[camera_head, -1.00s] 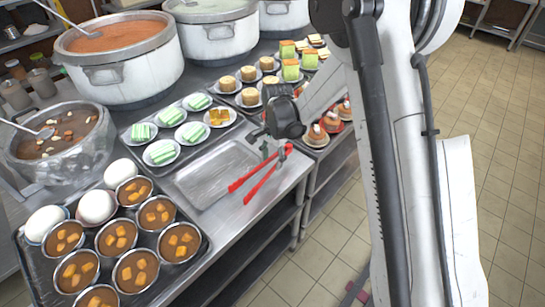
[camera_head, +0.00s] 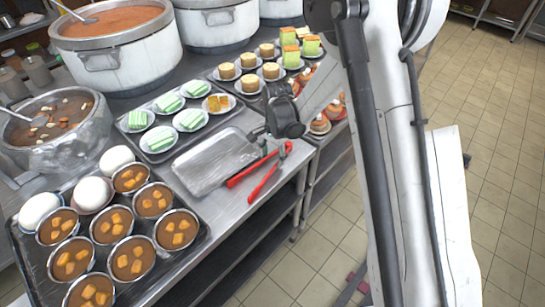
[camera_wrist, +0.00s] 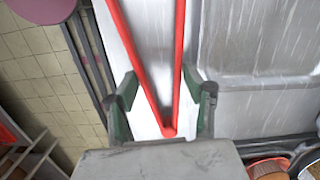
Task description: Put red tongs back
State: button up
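The red tongs (camera_head: 262,180) are a long V-shaped pair with two red legs, seen over the strip of steel counter between the empty tray and the counter's front edge. My gripper (camera_head: 276,148) is at their right end in the head view. In the wrist view the tongs (camera_wrist: 169,128) lie between my two dark green fingers (camera_wrist: 164,88), one outside each leg, with the joined end close to my palm.
An empty metal tray (camera_head: 195,182) lies left of the tongs. A tray of bowls (camera_head: 190,250) is at front left. Plates of green cakes (camera_head: 162,143) and other pastries stand behind. Large pots (camera_head: 125,60) line the back. Tiled floor lies beyond the counter's front edge.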

jog(key=shift+o, duration=1.2)
jog(key=s+d+r+n+t, duration=0.1)
jog(key=s+d+r, duration=0.15)
jog(key=r, duration=0.75)
jog(key=s+d+r+n+t, duration=0.1)
jog(key=s+d+r, duration=0.15)
jog(key=r, duration=0.85)
jog(key=s+d+r+n+t, duration=0.2)
jog(key=s+d, duration=0.1)
jog(key=s, duration=0.4)
jog(key=s+d+r+n+t+b, duration=0.1)
jog(key=s+d+r+n+t, duration=0.1)
jog(key=s, duration=0.6)
jog(key=s+d+r+n+t, duration=0.2)
jog(key=s+d, duration=0.2)
jog(key=s, duration=0.3)
jog(key=shift+s+d+n+h+b, duration=0.25)
jog(key=shift+d+n+h+b, duration=0.05)
jog(key=shift+b, duration=0.1)
